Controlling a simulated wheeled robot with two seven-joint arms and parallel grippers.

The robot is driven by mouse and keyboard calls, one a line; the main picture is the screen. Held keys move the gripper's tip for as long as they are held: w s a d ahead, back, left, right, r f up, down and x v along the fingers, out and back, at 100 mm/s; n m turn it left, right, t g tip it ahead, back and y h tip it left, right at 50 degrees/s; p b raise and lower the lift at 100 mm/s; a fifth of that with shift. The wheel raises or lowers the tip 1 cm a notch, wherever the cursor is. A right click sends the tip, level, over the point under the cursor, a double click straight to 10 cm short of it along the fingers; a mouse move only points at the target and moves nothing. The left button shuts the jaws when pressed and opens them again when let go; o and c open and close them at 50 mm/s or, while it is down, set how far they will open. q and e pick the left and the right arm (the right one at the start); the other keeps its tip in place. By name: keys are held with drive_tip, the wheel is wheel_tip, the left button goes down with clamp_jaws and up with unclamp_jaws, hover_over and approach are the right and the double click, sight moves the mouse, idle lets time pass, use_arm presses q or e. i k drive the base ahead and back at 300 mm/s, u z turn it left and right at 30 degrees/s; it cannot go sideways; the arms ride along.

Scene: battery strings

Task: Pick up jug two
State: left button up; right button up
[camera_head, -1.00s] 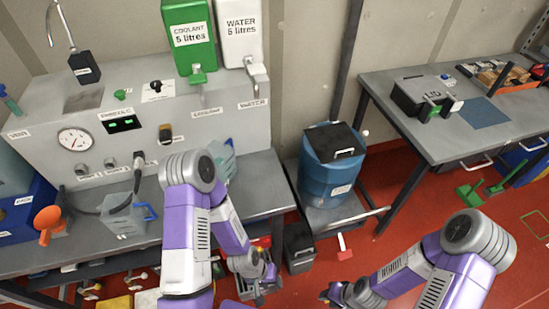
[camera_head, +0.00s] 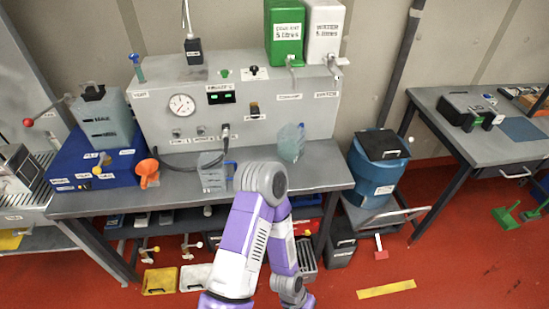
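Two jugs stand on the grey bench in front of the machine panel. One is a clear jug (camera_head: 212,175) with a blue handle, beside the orange funnel. The other is a bluish translucent jug (camera_head: 291,143) further right, near the panel's right end. I cannot read which is jug two. My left arm rises in front of the bench, its elbow just below the two jugs. My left gripper (camera_head: 298,300) hangs low at the bottom edge, partly cut off, away from both jugs; its fingers are unclear. My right gripper is out of view.
An orange funnel (camera_head: 147,171) and a blue box (camera_head: 75,170) with a grey container (camera_head: 103,120) stand at left. A black hose curves beside the clear jug. A blue drum (camera_head: 378,172) stands right of the bench. Red floor (camera_head: 450,260) is open at right.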

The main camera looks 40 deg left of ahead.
sight(291, 137)
drive_tip(key=u, duration=1.35)
